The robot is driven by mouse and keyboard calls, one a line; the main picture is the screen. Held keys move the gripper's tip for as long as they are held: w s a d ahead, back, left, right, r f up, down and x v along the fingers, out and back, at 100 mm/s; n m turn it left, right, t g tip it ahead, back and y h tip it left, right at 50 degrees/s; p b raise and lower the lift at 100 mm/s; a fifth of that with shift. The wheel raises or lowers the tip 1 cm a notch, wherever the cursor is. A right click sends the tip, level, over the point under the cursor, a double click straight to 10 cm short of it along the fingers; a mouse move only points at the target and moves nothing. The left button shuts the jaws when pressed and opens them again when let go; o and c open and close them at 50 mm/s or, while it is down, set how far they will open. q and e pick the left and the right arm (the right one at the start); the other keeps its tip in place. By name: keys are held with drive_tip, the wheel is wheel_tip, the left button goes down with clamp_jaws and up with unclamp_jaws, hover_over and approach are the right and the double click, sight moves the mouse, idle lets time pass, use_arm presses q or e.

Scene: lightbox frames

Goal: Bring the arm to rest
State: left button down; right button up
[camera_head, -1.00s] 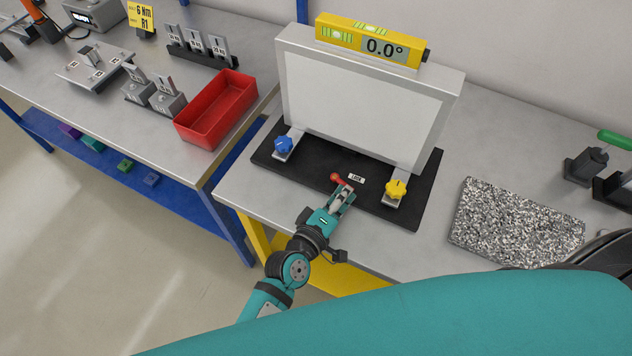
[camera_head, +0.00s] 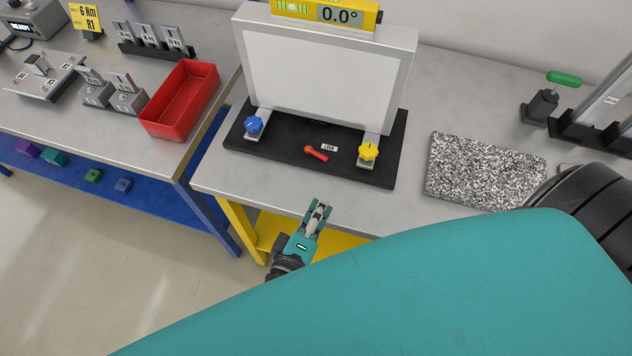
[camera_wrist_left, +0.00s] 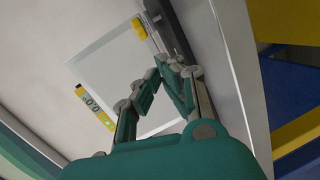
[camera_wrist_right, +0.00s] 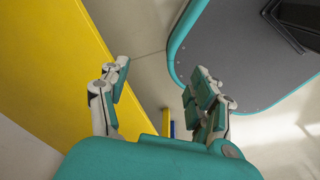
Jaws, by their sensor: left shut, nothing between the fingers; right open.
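My left gripper (camera_head: 318,206) is shut and empty. In the head view it is at the front edge of the right-hand table, apart from the lightbox and its red lock lever (camera_head: 316,153). It also shows in the left wrist view (camera_wrist_left: 165,68), with the lightbox beyond its fingers. My right gripper shows only in the right wrist view (camera_wrist_right: 160,78); it is open with nothing between its fingers. The lightbox frame (camera_head: 325,75) stands upright on a black base (camera_head: 280,150), with a blue knob (camera_head: 253,125) and a yellow knob (camera_head: 369,151) at its feet.
A yellow level (camera_head: 298,8) reading 0.0° sits on the frame. A speckled slab (camera_head: 485,172) and a green-handled clamp (camera_head: 543,104) are to the right. A red bin (camera_head: 181,98) stands on the left table. My teal body covers the lower right. Floor shows at lower left.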

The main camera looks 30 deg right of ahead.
drive_tip(key=shift+s+a+f, duration=0.1)
drive_tip(key=shift+s+a, duration=0.05)
drive_tip(key=shift+a, duration=0.35)
drive_tip(key=shift+s+a, duration=0.15)
drive_tip(key=shift+a, duration=0.3)
drive_tip(key=shift+d, duration=0.1)
